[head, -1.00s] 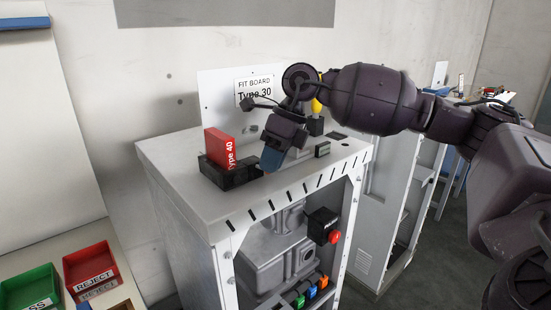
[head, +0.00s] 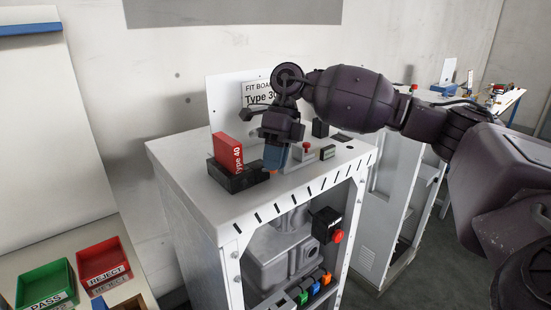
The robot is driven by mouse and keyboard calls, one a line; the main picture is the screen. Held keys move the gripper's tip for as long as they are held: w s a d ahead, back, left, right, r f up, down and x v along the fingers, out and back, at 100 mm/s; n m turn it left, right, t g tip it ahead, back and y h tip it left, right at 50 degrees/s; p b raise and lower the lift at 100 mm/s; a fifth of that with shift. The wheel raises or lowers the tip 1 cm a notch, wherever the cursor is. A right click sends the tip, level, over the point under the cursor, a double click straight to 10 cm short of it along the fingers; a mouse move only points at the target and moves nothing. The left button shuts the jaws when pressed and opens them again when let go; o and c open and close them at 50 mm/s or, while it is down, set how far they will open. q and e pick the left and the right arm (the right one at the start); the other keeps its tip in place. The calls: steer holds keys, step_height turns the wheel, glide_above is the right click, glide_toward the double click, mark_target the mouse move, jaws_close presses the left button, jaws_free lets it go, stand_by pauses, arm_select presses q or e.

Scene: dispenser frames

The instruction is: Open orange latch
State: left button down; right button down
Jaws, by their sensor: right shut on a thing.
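My right gripper (head: 275,160) reaches in from the right and points down over the top of the white cabinet. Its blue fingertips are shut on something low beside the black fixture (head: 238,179). A small orange-red bit shows at the tips; most of what they hold is hidden. A red block marked Type 40 (head: 229,150) stands upright in the fixture, just left of the gripper. Lower down inside the cabinet, an orange piece (head: 326,279) sits in a row with a blue one and a green one, apart from the gripper. I cannot tell which orange part is the latch. My left gripper is out of view.
The cabinet top (head: 190,150) has free room at its left. A red button (head: 306,145) and a small dark box (head: 328,152) stand right of the gripper. A sign board (head: 226,100) rises behind. PASS (head: 45,284) and REJECT (head: 102,262) trays are at lower left.

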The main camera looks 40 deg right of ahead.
steer(key=c, duration=1)
jaws_free()
steer(key=shift+c, duration=0.2)
steer(key=b+v, duration=0.1)
steer(key=v, duration=0.9)
steer(key=shift+r, duration=0.35)
steer(key=shift+d+f, duration=0.1)
